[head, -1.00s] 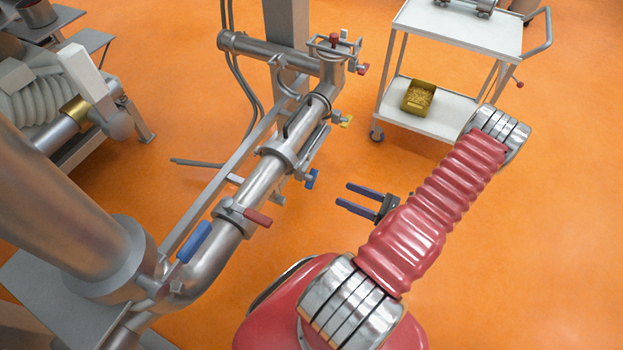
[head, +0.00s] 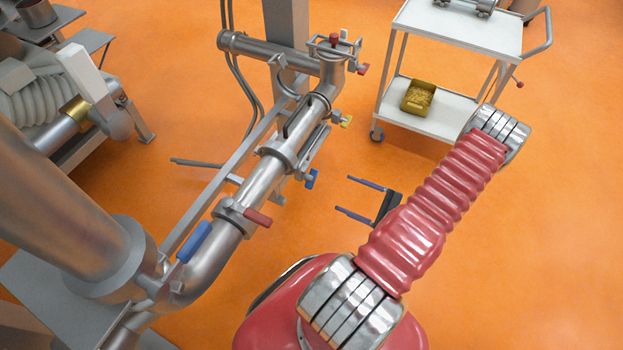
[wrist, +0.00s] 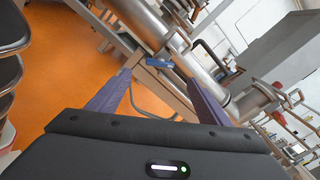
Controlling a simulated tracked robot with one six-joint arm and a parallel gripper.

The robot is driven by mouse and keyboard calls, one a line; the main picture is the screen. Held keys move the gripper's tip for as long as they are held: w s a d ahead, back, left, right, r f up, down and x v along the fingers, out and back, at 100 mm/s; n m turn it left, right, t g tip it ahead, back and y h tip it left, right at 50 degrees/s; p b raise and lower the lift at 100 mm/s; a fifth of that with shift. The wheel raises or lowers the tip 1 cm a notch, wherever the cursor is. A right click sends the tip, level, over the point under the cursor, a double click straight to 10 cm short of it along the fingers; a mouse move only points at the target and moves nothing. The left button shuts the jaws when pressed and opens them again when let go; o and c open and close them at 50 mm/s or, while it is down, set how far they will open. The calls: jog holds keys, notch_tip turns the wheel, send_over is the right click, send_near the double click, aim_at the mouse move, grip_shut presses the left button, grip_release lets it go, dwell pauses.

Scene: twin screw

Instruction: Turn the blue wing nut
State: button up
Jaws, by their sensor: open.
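The blue wing nut (head: 311,178) sits on the right side of the sloping steel pipe, just above the red lever. It also shows in the wrist view (wrist: 159,63), beyond my fingertips and roughly between them. My gripper (head: 344,194) is to the right of the nut in the head view, apart from it, with its two fingers pointing left toward the pipe. In the wrist view my gripper (wrist: 154,80) is open, with nothing between its purple fingers.
A white trolley (head: 440,112) with a yellow bin (head: 417,97) stands at the back right. Open orange floor lies between pipe and trolley.

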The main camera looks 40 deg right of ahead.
aim_at(311, 179)
jog(key=shift+x, duration=6.9)
jog(key=shift+c, duration=0.5)
jog(key=c, duration=0.9)
